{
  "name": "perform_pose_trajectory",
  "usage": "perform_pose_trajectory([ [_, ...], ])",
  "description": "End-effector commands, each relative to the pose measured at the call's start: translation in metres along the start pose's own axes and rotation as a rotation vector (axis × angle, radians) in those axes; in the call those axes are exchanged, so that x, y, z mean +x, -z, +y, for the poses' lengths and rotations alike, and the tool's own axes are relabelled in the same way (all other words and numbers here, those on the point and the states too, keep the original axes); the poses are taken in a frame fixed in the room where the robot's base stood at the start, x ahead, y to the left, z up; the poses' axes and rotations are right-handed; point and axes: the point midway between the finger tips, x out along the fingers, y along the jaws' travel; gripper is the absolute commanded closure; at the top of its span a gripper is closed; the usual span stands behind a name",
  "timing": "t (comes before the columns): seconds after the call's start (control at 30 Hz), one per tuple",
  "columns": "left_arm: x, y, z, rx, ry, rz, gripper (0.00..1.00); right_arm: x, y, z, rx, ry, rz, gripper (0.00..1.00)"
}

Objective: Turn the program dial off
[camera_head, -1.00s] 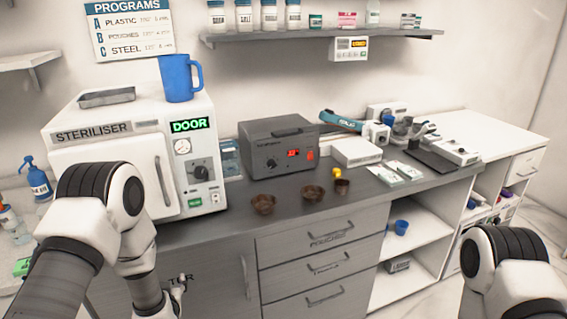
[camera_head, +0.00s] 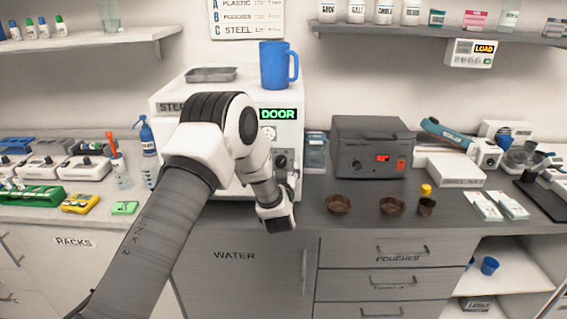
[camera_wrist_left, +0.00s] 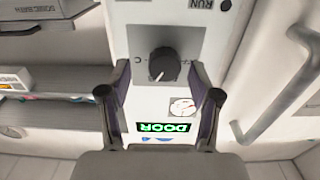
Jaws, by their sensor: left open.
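The white steriliser (camera_head: 222,90) stands on the counter behind my left arm, with its green DOOR display lit (camera_head: 278,114). Its dark round program dial (camera_head: 281,161) is low on the front panel. In the left wrist view the dial (camera_wrist_left: 162,65) is seen upside down, with a pale pointer mark and a letter C beside it. My left gripper (camera_wrist_left: 159,72) is open, its fingers on either side of the dial in the picture; I cannot tell whether they touch it. In the head view my left arm hides most of the steriliser's door. My right gripper is out of view.
A blue mug (camera_head: 273,66) and a metal tray (camera_head: 210,74) rest on the steriliser. A grey box with a red display (camera_head: 370,148) and brown bowls (camera_head: 339,205) stand to its right. The steriliser's door handle (camera_wrist_left: 285,92) shows at right in the wrist view.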

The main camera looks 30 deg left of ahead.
Motion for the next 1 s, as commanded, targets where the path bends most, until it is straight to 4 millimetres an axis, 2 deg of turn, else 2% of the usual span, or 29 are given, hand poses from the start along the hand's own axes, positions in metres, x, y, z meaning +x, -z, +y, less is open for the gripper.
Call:
perform_pose_trajectory([
  [0.13, 0.0141, 0.0006, -0.0009, 0.000, 0.001, 0.000, 0.37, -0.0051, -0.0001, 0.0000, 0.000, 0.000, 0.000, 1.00],
  [0.33, 0.0151, -0.0007, -0.0007, 0.000, 0.001, -0.001, 0.37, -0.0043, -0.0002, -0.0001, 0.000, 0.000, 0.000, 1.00],
  [0.37, 0.0150, -0.0007, -0.0006, 0.000, 0.001, -0.001, 0.40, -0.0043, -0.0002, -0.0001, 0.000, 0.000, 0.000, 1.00],
  [0.5, 0.0149, -0.0007, -0.0005, 0.000, 0.000, -0.001, 0.90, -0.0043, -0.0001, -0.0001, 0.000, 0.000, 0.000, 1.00],
  [0.53, 0.0149, -0.0007, -0.0005, 0.001, 0.000, -0.001, 0.97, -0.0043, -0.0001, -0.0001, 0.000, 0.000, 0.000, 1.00],
  [1.0, 0.0148, -0.0004, -0.0004, -0.004, 0.000, 0.000, 0.97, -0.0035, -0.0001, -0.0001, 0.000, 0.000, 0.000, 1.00],
])
